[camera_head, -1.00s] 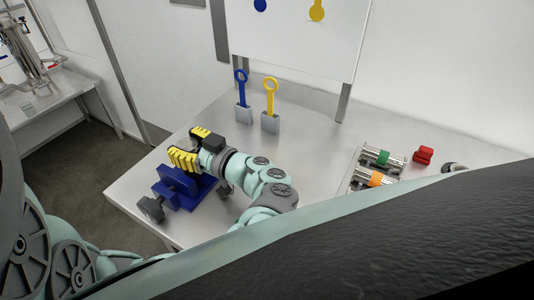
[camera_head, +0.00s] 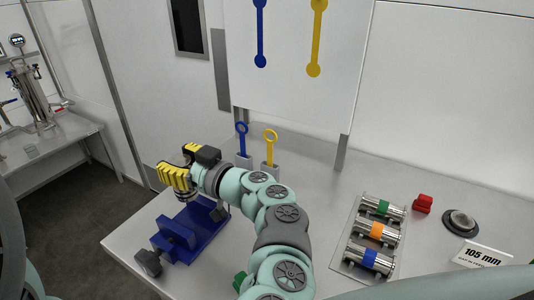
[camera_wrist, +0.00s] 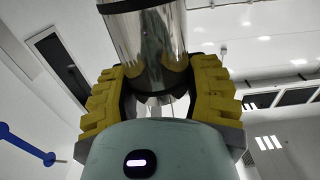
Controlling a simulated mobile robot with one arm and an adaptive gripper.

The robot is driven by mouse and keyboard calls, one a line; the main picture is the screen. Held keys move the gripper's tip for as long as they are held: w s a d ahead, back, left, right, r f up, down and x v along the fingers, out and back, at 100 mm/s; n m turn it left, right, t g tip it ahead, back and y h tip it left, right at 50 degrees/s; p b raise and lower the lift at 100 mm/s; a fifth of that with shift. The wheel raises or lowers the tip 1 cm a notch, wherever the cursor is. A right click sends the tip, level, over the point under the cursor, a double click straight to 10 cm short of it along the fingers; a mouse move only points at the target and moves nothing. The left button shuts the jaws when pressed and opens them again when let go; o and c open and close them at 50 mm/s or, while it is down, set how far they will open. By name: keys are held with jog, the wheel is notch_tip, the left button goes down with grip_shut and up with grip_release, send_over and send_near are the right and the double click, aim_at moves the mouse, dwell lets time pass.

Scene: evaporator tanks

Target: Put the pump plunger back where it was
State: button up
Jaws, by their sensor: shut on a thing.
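My gripper (camera_head: 174,178) has yellow ridged fingers and is above the blue vise-like fixture (camera_head: 178,240) at the table's left. In the wrist view, the gripper (camera_wrist: 157,95) is shut on a shiny metal cylinder (camera_wrist: 145,45), which I take to be the pump plunger. It has a polished, mirror-like side, and its lower end sits between the fingers. In the head view only a small metal part (camera_head: 185,196) shows below the fingers; the rest is hidden by them. The fixture has a dark knob (camera_head: 148,262) at its front left.
A tray (camera_head: 345,262) at right holds three metal cylinders with green (camera_head: 382,207), orange (camera_head: 375,230) and blue (camera_head: 370,258) bands. Blue (camera_head: 242,140) and yellow (camera_head: 270,146) tools stand in holders behind. A red block (camera_head: 423,204) and a round dark-rimmed part (camera_head: 460,222) lie right.

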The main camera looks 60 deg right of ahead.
jog(key=w+a+f+y+p, duration=0.1)
jog(key=w+a+f+p, duration=0.15)
jog(key=w+a, duration=1.25)
jog(key=w+a+r+h+p, duration=0.1)
jog(key=a+r+p, duration=0.1)
jog(key=a, duration=0.6)
jog(key=w+a+r+h+p, duration=0.1)
jog(key=w+a+r+p, duration=0.1)
jog(key=a, duration=0.5)
jog(key=s+r+p, duration=0.3)
jog(key=r+p, duration=1.4)
jog(key=p, duration=0.1)
jog(key=s+r+p, duration=0.4)
jog(key=r+p, duration=1.4)
jog(key=p, duration=0.1)
jog(key=shift+s+r+m, duration=0.2)
jog(key=shift+r+m, duration=0.1)
jog(key=shift+m, duration=0.1)
